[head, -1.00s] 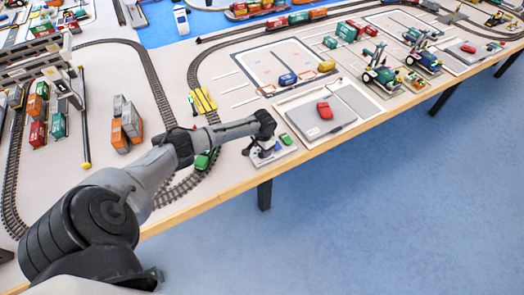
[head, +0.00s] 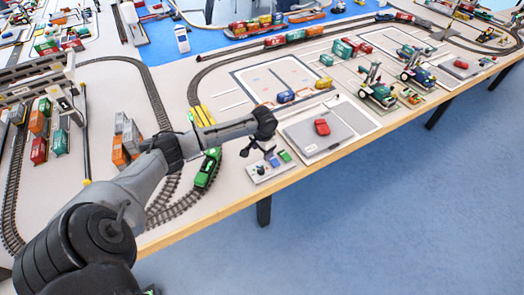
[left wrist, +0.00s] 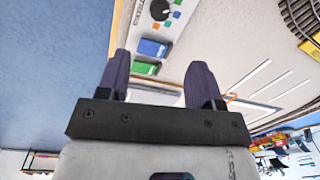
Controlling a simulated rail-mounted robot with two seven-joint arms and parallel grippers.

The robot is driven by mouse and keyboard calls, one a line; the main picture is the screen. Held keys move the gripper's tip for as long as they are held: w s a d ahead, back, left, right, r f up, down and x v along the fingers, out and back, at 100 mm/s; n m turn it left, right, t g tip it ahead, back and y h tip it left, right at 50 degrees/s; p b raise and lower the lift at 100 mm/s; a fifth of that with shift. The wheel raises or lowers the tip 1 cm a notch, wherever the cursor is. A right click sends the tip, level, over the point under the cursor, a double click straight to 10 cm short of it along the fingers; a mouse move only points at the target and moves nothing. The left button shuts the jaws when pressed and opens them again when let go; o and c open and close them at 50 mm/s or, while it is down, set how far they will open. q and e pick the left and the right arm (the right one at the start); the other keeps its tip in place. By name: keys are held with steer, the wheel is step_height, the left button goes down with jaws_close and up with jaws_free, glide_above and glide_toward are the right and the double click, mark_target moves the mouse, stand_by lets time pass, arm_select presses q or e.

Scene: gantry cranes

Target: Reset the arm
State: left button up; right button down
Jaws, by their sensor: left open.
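My left gripper (head: 258,152) hangs above the table's near edge in the head view, over a small control panel (head: 261,178). The left wrist view shows its two dark fingers (left wrist: 158,75) spread apart with nothing between them. The panel carries a green button (head: 285,156), a blue button and a dark knob. The wrist view shows the blue button (left wrist: 152,48), the green button (left wrist: 145,68) and the knob (left wrist: 160,10) beyond the fingertips, apart from them. My right gripper is in neither view.
A green locomotive (head: 207,170) stands on the curved track left of the panel. A grey pad with a red car (head: 322,127) lies to the right. Orange and grey containers (head: 127,135) stand farther left. Blue floor lies in front.

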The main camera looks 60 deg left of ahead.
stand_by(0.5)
arm_select(q)
steer(key=w+d+r+m+t+y, duration=0.4)
steer(key=r+m, duration=0.1)
steer(key=r, duration=0.4)
steer(key=s+d+r+m+t+h, duration=0.1)
steer(key=d+r+t, duration=0.1)
steer(key=d, duration=0.5)
steer(key=s+d+r+m+t, duration=0.1)
steer(key=d+t, duration=0.1)
steer(key=d, duration=0.6)
steer(key=s+d+f+n+h, duration=0.1)
steer(key=s+d+f+h, duration=0.15)
steer(key=s+d, duration=0.8)
steer(key=s+d+f+n+g+h, duration=0.1)
steer(key=s+d+f+g, duration=0.1)
steer(key=s+f, duration=0.45)
steer(key=s+d+f+n+g, duration=0.15)
steer(key=s+f, duration=0.25)
steer(key=s, duration=0.6)
step_height(320, 180, up, 26)
steer(key=p, duration=2.5)
steer(key=shift+s+a+f+g+p, duration=0.25)
steer(key=shift+s+a+g+p, duration=0.05)
steer(key=shift+s+g, duration=0.05)
